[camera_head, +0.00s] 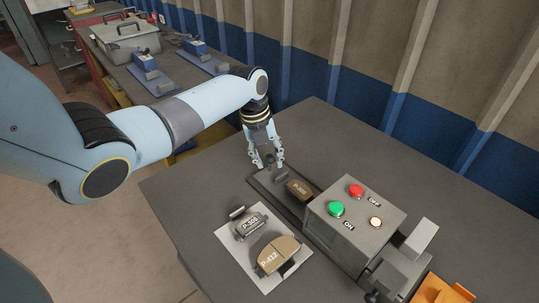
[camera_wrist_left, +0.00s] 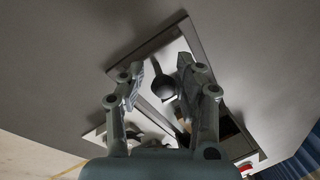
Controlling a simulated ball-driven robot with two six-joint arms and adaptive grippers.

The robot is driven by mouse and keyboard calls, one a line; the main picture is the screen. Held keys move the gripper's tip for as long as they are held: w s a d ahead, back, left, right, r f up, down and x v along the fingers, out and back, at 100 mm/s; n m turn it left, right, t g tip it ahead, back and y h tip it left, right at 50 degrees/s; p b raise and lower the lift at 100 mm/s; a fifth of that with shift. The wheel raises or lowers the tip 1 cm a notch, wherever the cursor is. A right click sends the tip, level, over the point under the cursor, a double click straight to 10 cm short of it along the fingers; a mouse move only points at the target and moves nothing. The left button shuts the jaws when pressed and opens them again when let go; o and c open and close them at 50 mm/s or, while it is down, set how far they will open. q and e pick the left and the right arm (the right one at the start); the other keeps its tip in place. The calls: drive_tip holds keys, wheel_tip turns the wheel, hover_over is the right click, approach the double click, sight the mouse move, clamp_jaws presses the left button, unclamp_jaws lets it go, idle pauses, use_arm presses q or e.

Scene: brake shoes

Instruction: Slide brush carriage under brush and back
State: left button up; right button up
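The brush carriage (camera_head: 285,201) is a long dark tray on the table, running into the grey machine box (camera_head: 345,236). A brown brake shoe (camera_head: 300,190) lies on it, just outside the box. My left gripper (camera_head: 268,163) points down at the carriage's far-left end. In the left wrist view, my left gripper (camera_wrist_left: 160,82) has its fingers apart, with a dark round knob (camera_wrist_left: 164,87) showing between them; I cannot tell whether they touch it. The brush is not visible. My right gripper is out of view.
The box has green (camera_head: 337,209) and red (camera_head: 356,190) buttons. A white mat (camera_head: 231,248) holds a grey brake shoe (camera_head: 249,225) and a brown one (camera_head: 277,255). An orange part (camera_head: 441,291) stands at the lower right. The table's far side is clear.

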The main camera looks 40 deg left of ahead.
use_arm(q)
drive_tip(key=shift+d, duration=0.1)
drive_tip(key=shift+r, duration=0.15)
wheel_tip(320, 180, up, 12)
drive_tip(key=s+a, duration=0.1)
drive_tip(key=shift+s+a+f, duration=0.25)
drive_tip(key=shift+s+a, duration=0.05)
drive_tip(key=shift+s, duration=0.05)
drive_tip(key=shift+s+f, duration=0.1)
idle(0.3)
